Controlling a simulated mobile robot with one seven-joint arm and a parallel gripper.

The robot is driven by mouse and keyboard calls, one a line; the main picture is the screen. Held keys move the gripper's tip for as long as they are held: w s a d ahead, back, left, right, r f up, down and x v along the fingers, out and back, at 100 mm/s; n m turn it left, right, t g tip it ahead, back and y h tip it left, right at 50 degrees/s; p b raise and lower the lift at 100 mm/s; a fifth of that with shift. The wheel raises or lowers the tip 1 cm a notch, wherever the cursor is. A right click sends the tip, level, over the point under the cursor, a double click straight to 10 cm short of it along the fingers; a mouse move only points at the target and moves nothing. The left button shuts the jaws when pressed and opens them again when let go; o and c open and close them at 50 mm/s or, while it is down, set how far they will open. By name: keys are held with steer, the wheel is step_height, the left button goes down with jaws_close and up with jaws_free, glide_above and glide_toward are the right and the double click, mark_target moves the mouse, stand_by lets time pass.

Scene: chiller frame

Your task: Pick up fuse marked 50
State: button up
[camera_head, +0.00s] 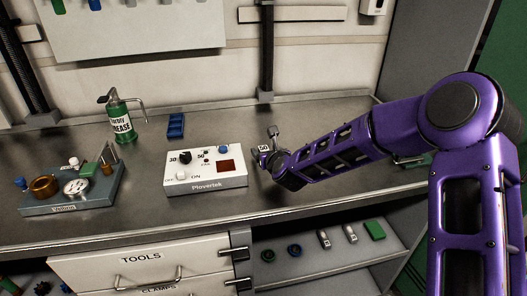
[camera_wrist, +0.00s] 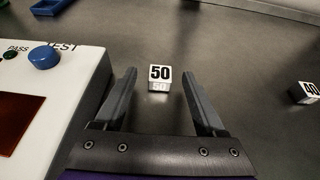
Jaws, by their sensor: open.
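The fuse marked 50 (camera_wrist: 160,77) is a small white block with black digits on the grey bench top. In the wrist view it lies between the tips of my gripper (camera_wrist: 159,88), with a gap to each finger. My gripper is open and empty. In the head view the fuse (camera_head: 264,149) shows just at the end of my purple arm, right of the white Plovertek tester; my gripper there is mostly hidden by its own wrist. A second fuse marked 40 (camera_wrist: 307,92) lies apart at the right edge of the wrist view.
The white Plovertek tester (camera_head: 205,182) stands close to the left of my gripper; its blue TEST knob (camera_wrist: 44,56) is near the left finger. A blue tray (camera_head: 176,126), a green grease can (camera_head: 119,118) and a gauge block (camera_head: 75,199) stand farther left. Bench behind the fuse is clear.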

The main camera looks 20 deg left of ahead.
steer(key=shift+w+a+f, duration=0.2)
steer(key=shift+w+a, duration=0.1)
steer(key=shift+w, duration=0.1)
jaws_close()
steer(key=shift+r, duration=0.1)
